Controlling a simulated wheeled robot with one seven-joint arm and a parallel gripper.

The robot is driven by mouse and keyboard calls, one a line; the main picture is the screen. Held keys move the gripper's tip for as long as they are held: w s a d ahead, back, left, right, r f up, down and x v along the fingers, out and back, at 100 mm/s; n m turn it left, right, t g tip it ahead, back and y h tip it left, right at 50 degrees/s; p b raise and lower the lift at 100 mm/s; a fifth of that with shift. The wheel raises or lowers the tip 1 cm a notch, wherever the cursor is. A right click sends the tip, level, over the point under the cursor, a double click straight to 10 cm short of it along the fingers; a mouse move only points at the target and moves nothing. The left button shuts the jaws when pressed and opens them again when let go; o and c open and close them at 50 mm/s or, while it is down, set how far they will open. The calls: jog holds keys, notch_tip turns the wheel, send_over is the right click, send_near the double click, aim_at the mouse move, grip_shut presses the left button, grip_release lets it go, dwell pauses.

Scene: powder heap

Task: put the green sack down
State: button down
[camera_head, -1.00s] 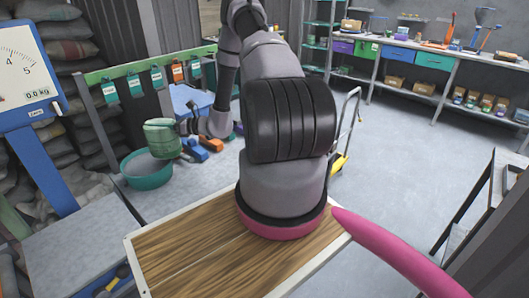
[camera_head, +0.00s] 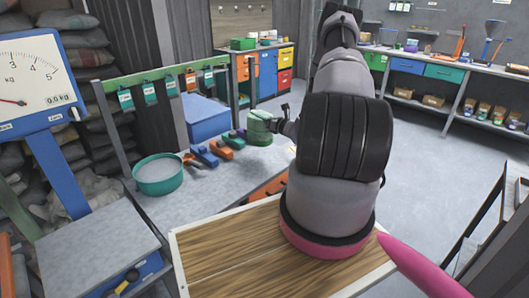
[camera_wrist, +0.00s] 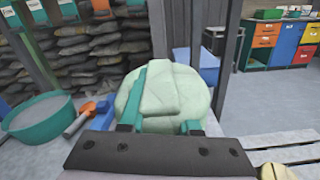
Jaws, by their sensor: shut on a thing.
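The green sack (camera_head: 260,127) is pale green and hangs out in front of my arm, over the right end of the grey bench in the head view. My gripper (camera_head: 274,123) is shut on it from the right side. In the wrist view the sack (camera_wrist: 178,95) fills the middle, between the teal fingers of my gripper (camera_wrist: 163,112). Its lower part is hidden by the dark gripper body. I cannot tell whether the sack touches the bench.
A teal basin (camera_head: 159,176) with grey powder stands on the grey bench (camera_head: 205,195). Blue and orange tools (camera_head: 220,149) lie between basin and sack. A dial scale (camera_head: 30,80) stands at the left. A blue box (camera_head: 206,118) is behind.

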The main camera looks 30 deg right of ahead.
aim_at(259, 135)
notch_tip(259, 135, down, 9)
dwell(0.5)
jog(key=shift+f, duration=0.1)
jog(key=c, duration=0.6)
grip_release()
jog(key=shift+f, duration=0.1)
